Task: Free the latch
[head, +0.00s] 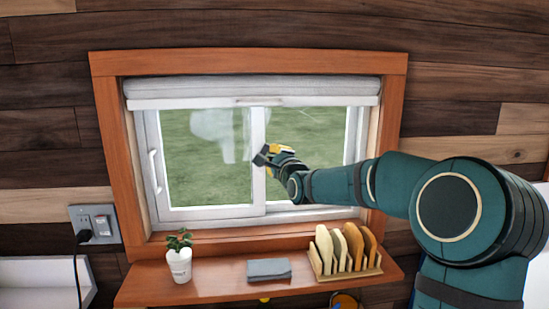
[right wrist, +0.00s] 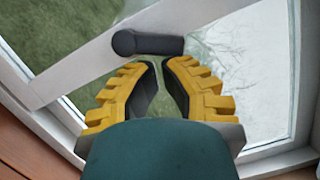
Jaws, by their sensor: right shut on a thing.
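The window (head: 258,125) has a white sliding frame with a middle upright. In the right wrist view, a black latch (right wrist: 148,44) with a round end and a short lever sits on that upright. My right gripper (head: 262,155) reaches the middle upright from the right. In the right wrist view, its yellow-and-black fingers (right wrist: 162,64) are at the lever part of the latch and shut on it; the exact contact is hard to see. In the head view the latch is mostly hidden by the gripper. My left gripper is not in view.
Below the window, a wooden shelf (head: 210,286) holds a potted plant (head: 179,262), a folded grey cloth (head: 269,269) and a rack of boards (head: 345,273). A rolled blind (head: 250,87) is at the top. A white pull handle (head: 154,171) is on the left sash.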

